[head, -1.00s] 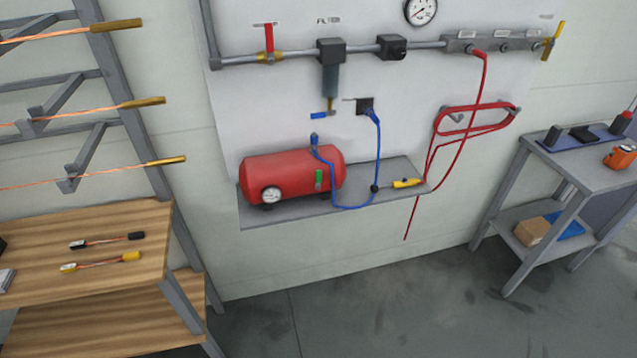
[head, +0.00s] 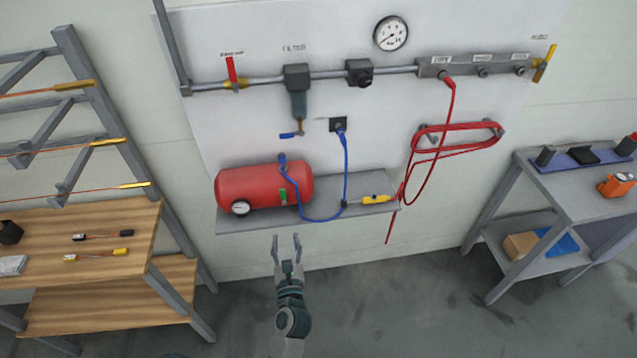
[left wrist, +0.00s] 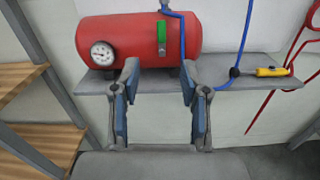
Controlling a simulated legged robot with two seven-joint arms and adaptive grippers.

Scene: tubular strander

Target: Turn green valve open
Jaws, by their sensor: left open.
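The green valve (head: 283,196) is a small upright green handle on the front of a red tank (head: 245,187). In the left wrist view the green valve (left wrist: 162,38) stands upright on the tank's face, above and between my fingers. My left gripper (head: 287,240) is open and empty, below and in front of the shelf edge, apart from the valve. In the left wrist view its two fingers (left wrist: 160,105) are spread wide with the shelf behind them. My right gripper is not in view.
The tank stands on a grey wall shelf (head: 330,212). A blue hose (head: 346,165) loops from the tank top to the wall, close right of the valve. A yellow tool (head: 375,199) lies at the shelf's right. A wooden bench (head: 110,260) stands left, a grey cart (head: 570,190) right.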

